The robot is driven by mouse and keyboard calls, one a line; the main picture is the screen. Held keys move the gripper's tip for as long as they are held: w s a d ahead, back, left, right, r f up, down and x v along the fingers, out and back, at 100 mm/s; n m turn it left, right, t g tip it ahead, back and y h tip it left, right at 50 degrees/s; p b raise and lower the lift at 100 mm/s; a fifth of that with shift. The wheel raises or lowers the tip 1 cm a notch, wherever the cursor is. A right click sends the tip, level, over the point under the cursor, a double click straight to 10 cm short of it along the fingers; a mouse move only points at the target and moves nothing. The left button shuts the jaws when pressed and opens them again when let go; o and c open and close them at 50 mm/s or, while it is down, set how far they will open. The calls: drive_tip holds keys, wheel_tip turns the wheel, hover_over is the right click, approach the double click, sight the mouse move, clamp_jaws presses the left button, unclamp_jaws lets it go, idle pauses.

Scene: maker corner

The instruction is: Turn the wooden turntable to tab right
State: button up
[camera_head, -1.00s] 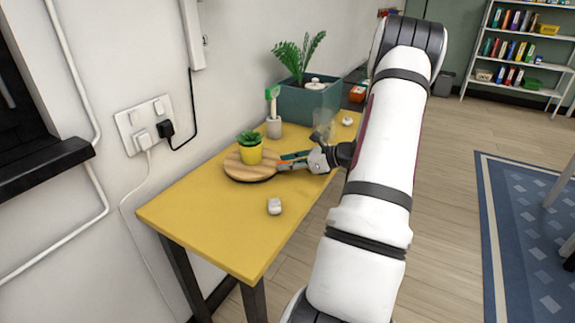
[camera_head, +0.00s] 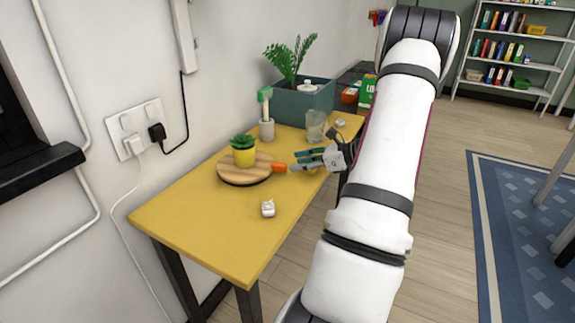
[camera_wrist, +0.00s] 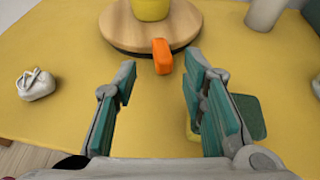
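The round wooden turntable (camera_head: 232,178) lies on the yellow table. Its orange tab (camera_head: 279,167) sticks out at the right side of the disc in the head view. A yellow pot with a green plant (camera_head: 243,157) stands on the disc. In the wrist view the turntable (camera_wrist: 118,30) is at the top, with the orange tab (camera_wrist: 162,56) pointing toward me. My gripper (camera_head: 298,165) is just right of the tab. Its teal-padded fingers are spread in the wrist view (camera_wrist: 160,76), with the tab just beyond the gap and nothing held.
A small white object (camera_head: 268,208) lies in front of the turntable. A grey holder with a green-headed tool (camera_head: 267,130), a clear glass (camera_head: 315,126) and a teal planter (camera_head: 300,104) stand behind. A green and yellow sponge-like item (camera_wrist: 250,116) lies by my right finger. The table's front left is clear.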

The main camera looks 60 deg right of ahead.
drive_tip(key=v, duration=0.5)
drive_tip(key=shift+r, duration=0.1)
